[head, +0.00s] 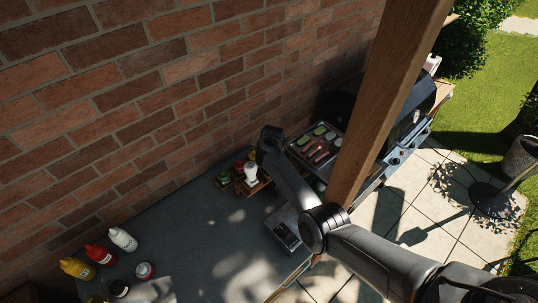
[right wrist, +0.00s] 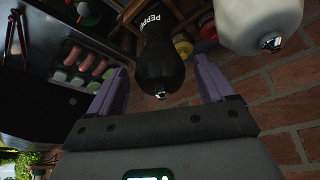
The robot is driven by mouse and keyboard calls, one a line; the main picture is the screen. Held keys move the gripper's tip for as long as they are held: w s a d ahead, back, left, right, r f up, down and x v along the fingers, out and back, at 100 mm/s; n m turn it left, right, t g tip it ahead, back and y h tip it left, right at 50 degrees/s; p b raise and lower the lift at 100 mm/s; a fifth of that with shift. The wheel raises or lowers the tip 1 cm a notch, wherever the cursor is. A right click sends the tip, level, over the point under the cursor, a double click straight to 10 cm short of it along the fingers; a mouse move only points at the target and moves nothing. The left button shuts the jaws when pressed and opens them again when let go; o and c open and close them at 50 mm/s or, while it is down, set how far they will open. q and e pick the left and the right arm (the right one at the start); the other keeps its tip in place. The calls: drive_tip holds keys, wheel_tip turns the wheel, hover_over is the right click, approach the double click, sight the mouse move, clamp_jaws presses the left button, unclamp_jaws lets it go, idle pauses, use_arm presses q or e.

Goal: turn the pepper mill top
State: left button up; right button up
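The black pepper mill (right wrist: 163,58), with white "PEPPE" lettering, shows in the right wrist view with a small metal knob at its near end. My right gripper (right wrist: 163,85) is open, with one purple finger on each side of the mill. I see gaps between the fingers and the mill, so it is not clamped. A white mill (right wrist: 262,20) stands beside it, outside the right-hand finger. In the head view the white mill (head: 251,170) stands on a wooden rack; my right arm's dark end hides the pepper mill there. My left gripper is out of view.
Red and green-lidded jars (head: 224,178) stand by the rack. Squeeze bottles (head: 101,255) stand at the front left of the grey counter (head: 195,235). A grill tray with sausages (head: 318,152) lies beyond. A wooden post (head: 385,95) and a brick wall (head: 150,80) bound the space.

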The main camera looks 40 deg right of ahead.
drive_tip(key=shift+r, duration=0.1)
drive_tip(key=p+v, duration=0.1)
drive_tip(key=v, duration=0.9)
drive_tip(key=shift+s+r, duration=0.2)
drive_tip(key=shift+r, duration=0.05)
drive_tip(key=shift+a, duration=0.1)
drive_tip(key=shift+c, duration=0.4)
